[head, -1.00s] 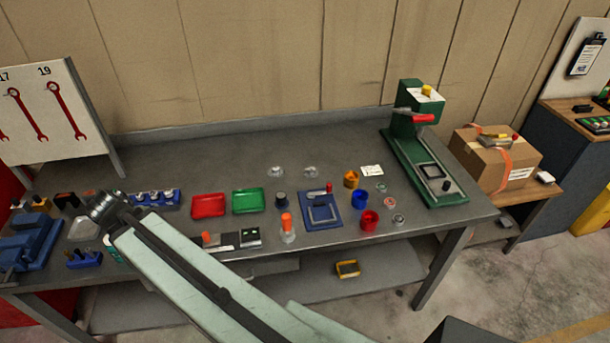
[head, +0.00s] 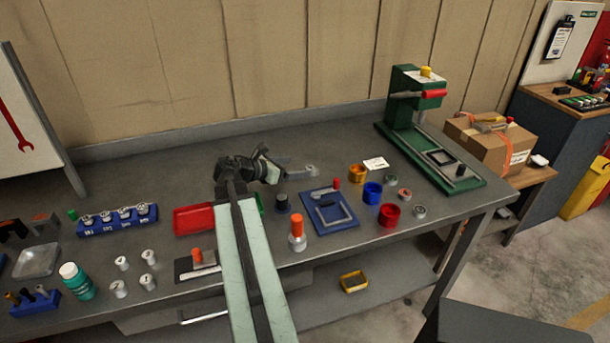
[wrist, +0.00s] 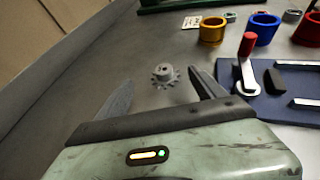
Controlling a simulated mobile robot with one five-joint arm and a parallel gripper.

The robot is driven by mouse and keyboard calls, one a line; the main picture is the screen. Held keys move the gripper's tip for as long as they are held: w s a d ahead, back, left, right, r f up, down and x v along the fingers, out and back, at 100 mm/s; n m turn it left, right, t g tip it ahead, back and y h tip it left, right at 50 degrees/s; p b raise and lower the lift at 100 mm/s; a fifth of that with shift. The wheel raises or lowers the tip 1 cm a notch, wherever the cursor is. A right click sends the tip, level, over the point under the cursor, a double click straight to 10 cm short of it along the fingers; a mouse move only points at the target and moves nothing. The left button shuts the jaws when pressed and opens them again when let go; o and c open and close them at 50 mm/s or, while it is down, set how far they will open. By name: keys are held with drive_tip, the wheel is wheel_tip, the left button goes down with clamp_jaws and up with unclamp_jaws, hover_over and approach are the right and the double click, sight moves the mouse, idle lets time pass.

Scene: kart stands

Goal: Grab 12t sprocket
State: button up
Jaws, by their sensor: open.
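A small grey toothed sprocket with a raised round hub (wrist: 164,76) lies flat on the grey bench. In the wrist view it is framed between the fingertips of my gripper (wrist: 161,82), slightly ahead of them and not visibly touched. My gripper is open and empty. In the head view my gripper (head: 292,172) reaches low over the bench, with a sprocket (head: 311,169) at its fingertips. No tooth-count marking is readable. I see only one sprocket now; my arm covers part of the bench.
Right of the gripper are a blue fixture (head: 330,222) with a red-knobbed lever, a yellow cup (head: 357,174), a blue cup (head: 372,193) and a red cup (head: 389,215). A green press (head: 425,150) stands behind. A red tray (head: 200,219) is partly behind my arm.

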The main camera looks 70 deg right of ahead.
sight(308, 168)
drive_tip(key=b+x, duration=0.1)
drive_tip(key=x, duration=0.3)
drive_tip(key=f+b+x, duration=0.1)
drive_tip(key=x, duration=0.1)
drive_tip(key=shift+s+a+b, duration=0.15)
drive_tip(key=shift+a+b, duration=0.1)
drive_tip(key=shift+b, duration=0.05)
drive_tip(key=shift+r, duration=0.15)
drive_tip(key=shift+c, duration=0.7)
drive_tip(key=c, duration=1.4)
drive_tip(key=shift+r, duration=0.15)
wheel_tip(308, 168, up, 10)
drive_tip(key=p, duration=1)
drive_tip(key=shift+r+p, duration=0.2)
drive_tip(key=shift+p, duration=0.2)
